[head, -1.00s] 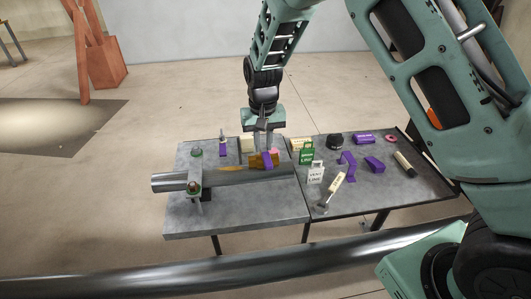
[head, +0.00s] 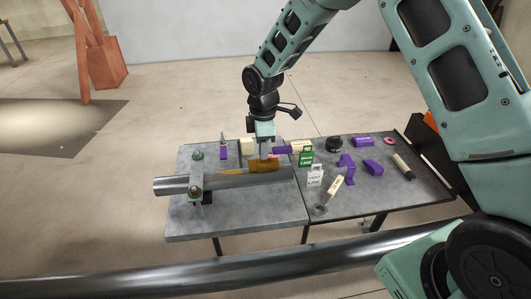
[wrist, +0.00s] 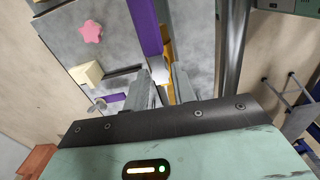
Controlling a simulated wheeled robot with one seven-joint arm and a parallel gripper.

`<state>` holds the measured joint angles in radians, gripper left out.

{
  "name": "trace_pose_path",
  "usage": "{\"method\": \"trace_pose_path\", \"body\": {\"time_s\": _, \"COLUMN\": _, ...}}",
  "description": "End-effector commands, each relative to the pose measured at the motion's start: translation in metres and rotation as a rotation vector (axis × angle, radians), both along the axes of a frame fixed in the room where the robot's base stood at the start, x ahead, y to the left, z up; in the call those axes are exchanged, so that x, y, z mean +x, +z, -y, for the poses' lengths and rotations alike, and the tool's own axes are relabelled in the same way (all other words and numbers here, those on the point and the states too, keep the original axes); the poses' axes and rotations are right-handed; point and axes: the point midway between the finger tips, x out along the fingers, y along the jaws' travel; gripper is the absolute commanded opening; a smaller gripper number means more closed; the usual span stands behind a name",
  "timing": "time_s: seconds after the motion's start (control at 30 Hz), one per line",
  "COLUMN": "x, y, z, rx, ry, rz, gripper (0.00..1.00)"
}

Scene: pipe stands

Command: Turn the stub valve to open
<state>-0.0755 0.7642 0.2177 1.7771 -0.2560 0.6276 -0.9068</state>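A purple lever (head: 282,150) with a pale hub sits above the orange-yellow block (head: 265,166) on the grey pipe. I take it as the stub valve's handle; its label cannot be read. My gripper (head: 264,154) points down over it, fingers at the hub end. In the wrist view the lever (wrist: 146,28) runs away from between my fingertips (wrist: 161,80), which look closed around its hub end. The lever points right in the head view. The valve body is mostly hidden. A second small valve with a purple handle (head: 223,153) stands at the table's back left.
The grey pipe (head: 170,186) lies along the left table, held by a clamp (head: 195,180). A pink star-shaped piece (wrist: 91,32) and a cream block (wrist: 86,75) lie near. Tags (head: 315,175) and purple parts (head: 347,165) cover the right table. The left table's front is clear.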

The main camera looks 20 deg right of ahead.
Motion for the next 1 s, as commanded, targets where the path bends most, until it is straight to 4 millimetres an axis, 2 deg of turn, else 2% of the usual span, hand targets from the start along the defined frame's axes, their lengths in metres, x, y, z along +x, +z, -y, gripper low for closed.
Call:
{"method": "trace_pose_path", "body": {"time_s": 0.37, "x": 0.000, "y": 0.003, "z": 0.000, "rx": -0.001, "ry": -0.009, "rz": 0.001, "gripper": 0.35}}
{"method": "trace_pose_path", "body": {"time_s": 0.83, "x": 0.000, "y": 0.054, "z": 0.000, "rx": 0.000, "ry": -0.011, "rz": 0.002, "gripper": 0.35}}
{"method": "trace_pose_path", "body": {"time_s": 1.0, "x": 0.000, "y": 0.061, "z": 0.000, "rx": -0.001, "ry": -0.011, "rz": 0.000, "gripper": 0.35}}
